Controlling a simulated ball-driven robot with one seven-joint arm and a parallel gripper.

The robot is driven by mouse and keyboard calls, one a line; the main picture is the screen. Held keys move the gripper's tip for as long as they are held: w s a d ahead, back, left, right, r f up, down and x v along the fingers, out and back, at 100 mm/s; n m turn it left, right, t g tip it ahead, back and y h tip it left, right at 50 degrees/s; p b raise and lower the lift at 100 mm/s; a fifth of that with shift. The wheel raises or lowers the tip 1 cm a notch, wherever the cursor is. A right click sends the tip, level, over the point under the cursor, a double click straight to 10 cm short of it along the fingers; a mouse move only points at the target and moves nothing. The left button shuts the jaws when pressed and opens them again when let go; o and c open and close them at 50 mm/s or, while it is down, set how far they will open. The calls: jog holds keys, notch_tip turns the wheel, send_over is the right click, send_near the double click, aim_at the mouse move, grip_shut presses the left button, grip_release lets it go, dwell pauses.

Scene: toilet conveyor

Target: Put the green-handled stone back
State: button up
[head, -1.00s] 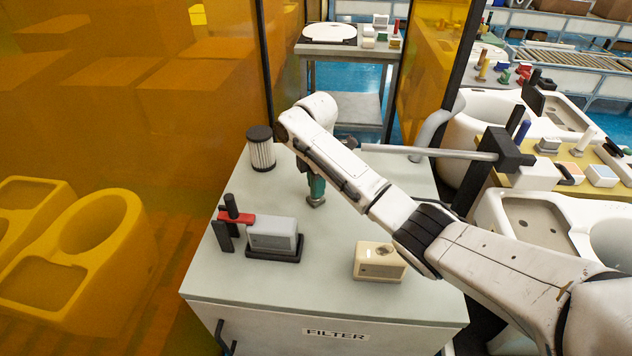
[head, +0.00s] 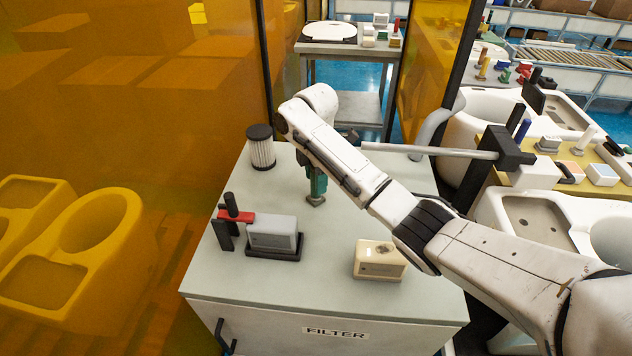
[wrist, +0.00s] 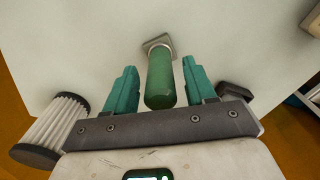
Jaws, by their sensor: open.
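The green-handled stone stands on the cabinet top. In the wrist view its green handle (wrist: 160,80) lies between the two teal fingers of my gripper (wrist: 160,66), with gaps on both sides. Its grey stone foot (wrist: 157,42) rests on the pale surface. In the head view the foot (head: 316,201) shows just below my gripper (head: 316,186); the arm and fingers hide most of the handle. My gripper is open around the handle and points down.
A filter cylinder (head: 260,148) stands at the back left. A grey block in a black holder (head: 273,236) with a red clamp (head: 236,217) stands front left. A cream box (head: 379,261) stands front right. An amber panel (head: 150,120) borders the left. A metal bar (head: 430,151) is right.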

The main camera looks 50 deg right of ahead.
notch_tip(320, 180, up, 10)
jog(key=p, duration=0.3)
jog(key=shift+r+p, duration=0.25)
jog(key=shift+p, duration=0.1)
